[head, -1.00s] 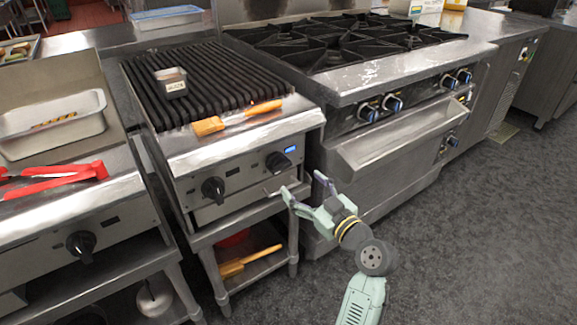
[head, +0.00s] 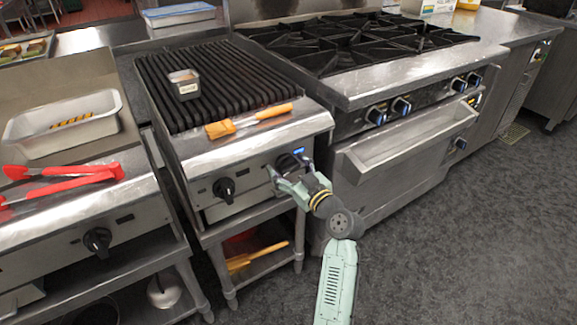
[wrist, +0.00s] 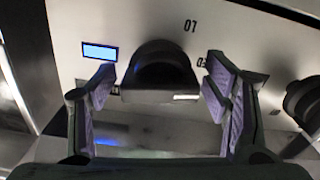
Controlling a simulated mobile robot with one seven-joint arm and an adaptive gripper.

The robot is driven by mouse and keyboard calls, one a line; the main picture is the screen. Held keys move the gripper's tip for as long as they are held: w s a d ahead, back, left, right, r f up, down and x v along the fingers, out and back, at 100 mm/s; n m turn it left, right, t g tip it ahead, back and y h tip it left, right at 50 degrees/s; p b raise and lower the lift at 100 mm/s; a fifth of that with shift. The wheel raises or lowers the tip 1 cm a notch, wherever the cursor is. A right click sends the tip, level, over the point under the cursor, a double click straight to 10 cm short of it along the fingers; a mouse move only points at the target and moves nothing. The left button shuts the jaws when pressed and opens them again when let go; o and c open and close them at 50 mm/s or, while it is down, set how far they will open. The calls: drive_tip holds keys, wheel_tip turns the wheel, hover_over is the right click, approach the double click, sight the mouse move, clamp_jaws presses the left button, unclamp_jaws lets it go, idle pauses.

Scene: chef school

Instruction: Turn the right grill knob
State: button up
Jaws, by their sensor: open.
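The right grill knob (head: 286,162) is black and round, on the grill's steel front panel beside a small blue display. In the head view my gripper (head: 288,172) is in front of it and partly hides it. In the wrist view the knob (wrist: 160,72) is between the two open fingers (wrist: 160,95), with a visible gap on each side. The blue display (wrist: 100,51) is left of the knob there. The left grill knob (head: 224,189) is black and clear of my gripper; part of a black knob (wrist: 302,100) shows at the wrist view's right edge.
A brush (head: 250,120) lies on the grill's front ledge, and a small metal container (head: 184,85) stands on the grates. The range's oven handle shelf (head: 410,140) juts out right of my arm. Open floor (head: 450,240) lies at the lower right.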

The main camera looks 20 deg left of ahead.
drive_tip(key=c, duration=1.2)
drive_tip(key=shift+o, duration=0.2)
drive_tip(key=shift+m, duration=0.4)
drive_tip(key=m, duration=0.3)
drive_tip(key=shift+m, duration=0.4)
drive_tip(key=m+p, duration=0.1)
drive_tip(key=m, duration=0.4)
drive_tip(key=shift+r+p, duration=0.1)
drive_tip(key=shift+p, duration=0.25)
drive_tip(key=m+p, duration=0.3)
drive_tip(key=m, duration=0.3)
drive_tip(key=m+p, duration=0.2)
drive_tip(key=m, duration=0.2)
drive_tip(key=shift+m+p, duration=0.3)
